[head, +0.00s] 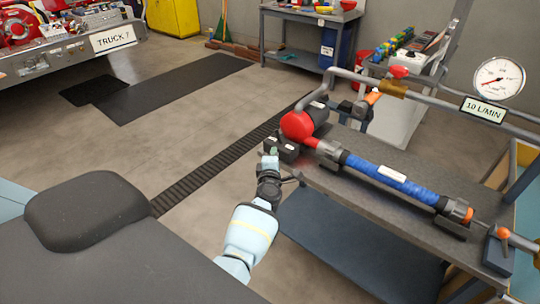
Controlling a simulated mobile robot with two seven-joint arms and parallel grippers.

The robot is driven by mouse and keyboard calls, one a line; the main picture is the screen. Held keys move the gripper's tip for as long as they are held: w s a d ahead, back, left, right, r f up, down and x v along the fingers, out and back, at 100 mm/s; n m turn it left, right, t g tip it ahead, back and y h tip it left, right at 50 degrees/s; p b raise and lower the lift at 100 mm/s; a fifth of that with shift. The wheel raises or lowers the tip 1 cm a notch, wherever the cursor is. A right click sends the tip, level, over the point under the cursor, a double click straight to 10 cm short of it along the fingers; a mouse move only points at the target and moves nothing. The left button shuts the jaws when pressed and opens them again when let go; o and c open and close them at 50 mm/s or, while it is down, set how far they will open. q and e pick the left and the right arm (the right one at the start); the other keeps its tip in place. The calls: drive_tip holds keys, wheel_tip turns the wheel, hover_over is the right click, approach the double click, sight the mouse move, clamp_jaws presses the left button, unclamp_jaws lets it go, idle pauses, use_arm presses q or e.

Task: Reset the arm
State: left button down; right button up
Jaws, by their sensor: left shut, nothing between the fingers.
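My left gripper (270,158) is shut and empty. Its arm rises from the bottom of the head view, and the gripper is at the left end of the grey workbench (415,172), close to a small dark block with light marks. A red round part (297,126) sits just beyond it at the end of a blue-wrapped cylinder (395,180). I cannot tell whether the gripper touches the block. My right gripper is not in view.
A pressure gauge (499,79) and a "10 L/MIN" label (483,109) stand over pipes at the right. A second bench (300,14) is at the back. A truck marked "TRUCK 7" (113,39) is at upper left. The floor at left centre is mostly clear, with dark mats (180,88).

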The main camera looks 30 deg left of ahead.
use_arm(q)
drive_tip(key=shift+s, duration=0.1)
idle(0.6)
drive_tip(key=s+d+f+m+g+h, duration=0.1)
drive_tip(key=s+d+f+m+h, duration=0.4)
drive_tip(key=s+m, duration=0.4)
drive_tip(key=s+d+f+m+h, duration=0.2)
drive_tip(key=s+d+f+m, duration=0.2)
drive_tip(key=s+f+m, duration=0.55)
drive_tip(key=s+d+f+m+g+h, duration=0.1)
drive_tip(key=s+d+m, duration=0.3)
drive_tip(key=s, duration=0.9)
drive_tip(key=s+d+f+m+g+h, duration=0.1)
drive_tip(key=s+d+m+g, duration=0.3)
drive_tip(key=s, duration=0.9)
drive_tip(key=shift+s+d+f+g+h, duration=0.3)
drive_tip(key=shift+d+h, duration=0.3)
drive_tip(key=shift+d, duration=0.25)
drive_tip(key=c, duration=2.1)
unclamp_jaws()
drive_tip(key=shift+c, duration=0.2)
